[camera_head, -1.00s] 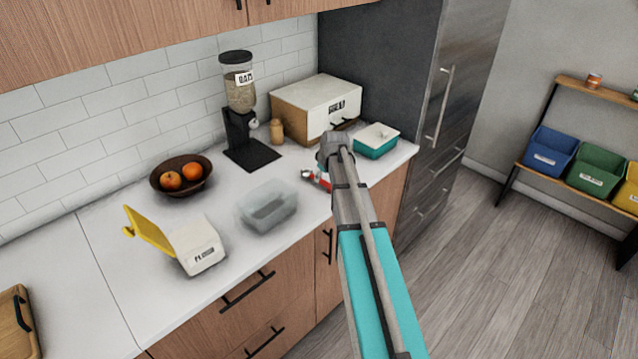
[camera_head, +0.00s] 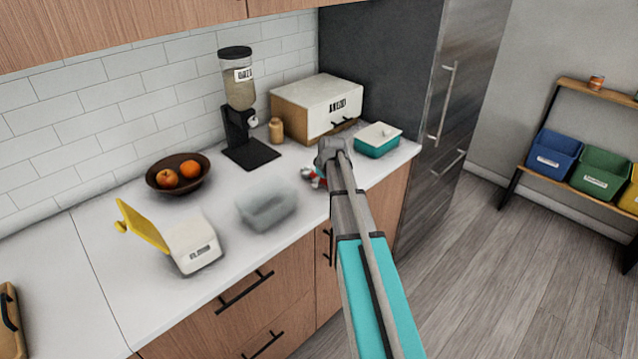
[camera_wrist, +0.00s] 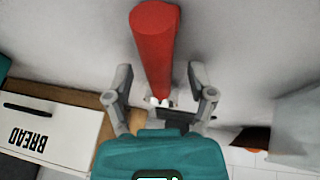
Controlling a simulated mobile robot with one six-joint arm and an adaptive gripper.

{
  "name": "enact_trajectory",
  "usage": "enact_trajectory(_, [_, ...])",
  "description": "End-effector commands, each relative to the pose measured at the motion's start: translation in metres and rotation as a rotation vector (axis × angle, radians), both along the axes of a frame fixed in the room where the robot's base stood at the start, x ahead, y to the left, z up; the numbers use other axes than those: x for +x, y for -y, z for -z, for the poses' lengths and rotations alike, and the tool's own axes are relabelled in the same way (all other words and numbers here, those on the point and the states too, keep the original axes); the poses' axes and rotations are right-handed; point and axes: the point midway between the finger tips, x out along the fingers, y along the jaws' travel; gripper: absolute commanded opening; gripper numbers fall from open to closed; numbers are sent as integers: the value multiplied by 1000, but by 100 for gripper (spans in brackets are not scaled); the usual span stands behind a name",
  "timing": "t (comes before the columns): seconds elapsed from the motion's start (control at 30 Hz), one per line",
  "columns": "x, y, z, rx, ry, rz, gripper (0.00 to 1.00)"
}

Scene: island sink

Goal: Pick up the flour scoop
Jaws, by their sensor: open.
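A thick red handle (camera_wrist: 157,48), apparently the flour scoop's, shows in the wrist view. It runs between the two fingers of my gripper (camera_wrist: 163,98), with gaps visible on both sides. The small pale end below it is partly hidden by my gripper, so I cannot make out a bowl. In the head view a small red and grey piece (camera_head: 315,178) shows beside my gripper (camera_head: 322,172) above the counter, mostly hidden by my arm. My gripper is open around the handle.
A clear bin (camera_head: 267,206) stands left of my gripper, and a white bin with a raised yellow lid (camera_head: 192,244) farther left. A teal butter-type box (camera_head: 376,145), a bread box (camera_head: 315,110) and an oats dispenser (camera_head: 240,90) stand behind. A fruit bowl (camera_head: 158,184) is at the back left.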

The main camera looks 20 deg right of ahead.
Motion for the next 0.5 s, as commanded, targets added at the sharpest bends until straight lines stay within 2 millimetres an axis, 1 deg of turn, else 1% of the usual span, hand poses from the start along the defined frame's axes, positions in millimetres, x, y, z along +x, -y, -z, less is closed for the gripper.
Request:
enact_trajectory(0.43, [0, 1, 0, 0, 0, 1, 71])
enact_trajectory(0.47, [0, 1, 0, 0, 0, 1, 67])
enact_trajectory(0.5, [0, 1, 0, 0, 0, 1, 60])
